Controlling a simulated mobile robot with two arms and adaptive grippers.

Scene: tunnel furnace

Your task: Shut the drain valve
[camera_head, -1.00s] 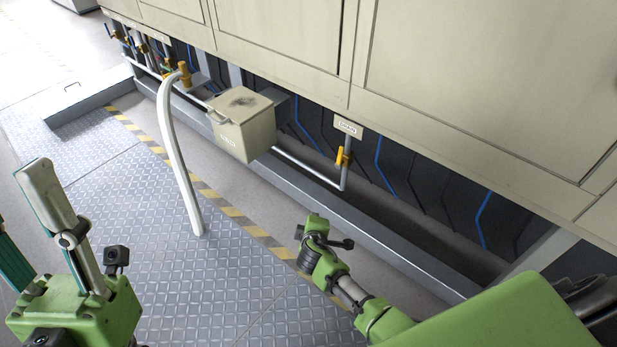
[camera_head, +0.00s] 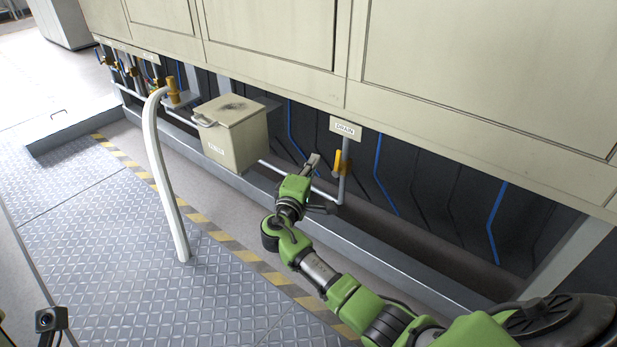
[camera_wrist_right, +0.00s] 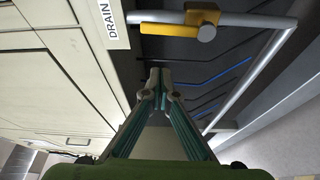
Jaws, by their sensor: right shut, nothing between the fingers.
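The drain valve's yellow handle (camera_head: 338,163) sits on a grey pipe under a DRAIN label (camera_head: 346,128), below the cabinet edge. In the right wrist view the handle (camera_wrist_right: 172,29) lies along the pipe, above the fingertips in the picture. My right gripper (camera_head: 313,161) is shut and empty, just left of the handle in the head view. Its closed fingers show in the right wrist view (camera_wrist_right: 160,76), with a visible gap to the handle there. Only a small dark part of my left arm shows at the bottom left; its fingers are out of view.
A beige box (camera_head: 234,132) stands left of the valve. The drain pipe (camera_head: 310,190) runs low from it to the valve. A grey curb (camera_head: 400,262) runs along the cabinet's foot. A white curved pipe (camera_head: 163,180) rises from the checkered floor; more valves are at far left.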

